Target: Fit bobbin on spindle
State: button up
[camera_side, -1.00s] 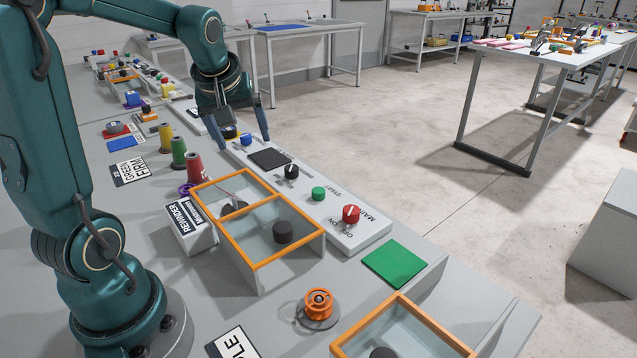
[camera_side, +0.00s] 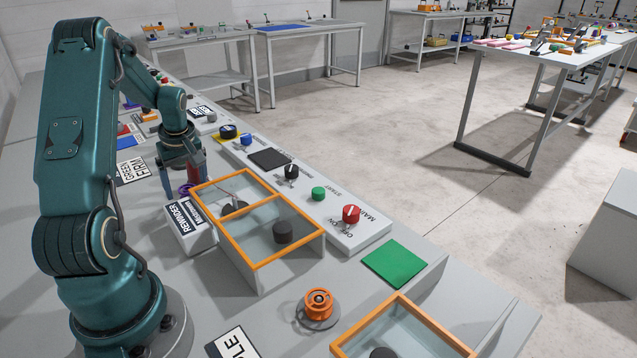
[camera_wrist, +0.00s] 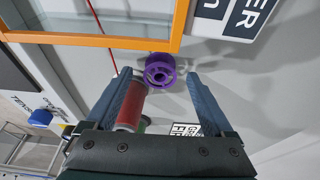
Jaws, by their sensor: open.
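A purple bobbin (camera_side: 184,189) lies on the bench beside the white rewinder box, left of the orange-framed case (camera_side: 212,184). My gripper (camera_side: 183,174) is above it, pointing down, with its fingers apart. In the wrist view the purple bobbin (camera_wrist: 160,71) shows beyond and between the open fingertips (camera_wrist: 163,76), apart from them. Nothing is held. An orange bobbin (camera_side: 318,299) sits on a round grey base at the front. No bare spindle can be made out for certain.
The rewinder box (camera_side: 191,227) is beside the bobbin. The control strip (camera_side: 340,236) with knobs runs behind the case. A second orange-framed case (camera_side: 420,318) stands at the front.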

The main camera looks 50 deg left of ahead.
jog(key=shift+f, duration=0.15)
grip_shut()
notch_tip(320, 180, up, 9)
jog(key=w+d+r+m, duration=0.1)
jog(key=w+d+m, duration=0.1)
jog(key=d, duration=0.4)
jog(key=w+d+r+m+t, duration=0.1)
jog(key=w+d+m, duration=0.1)
jog(key=w+d, duration=0.2)
jog(key=shift+d+r, duration=0.3)
jog(key=shift+d, duration=0.95)
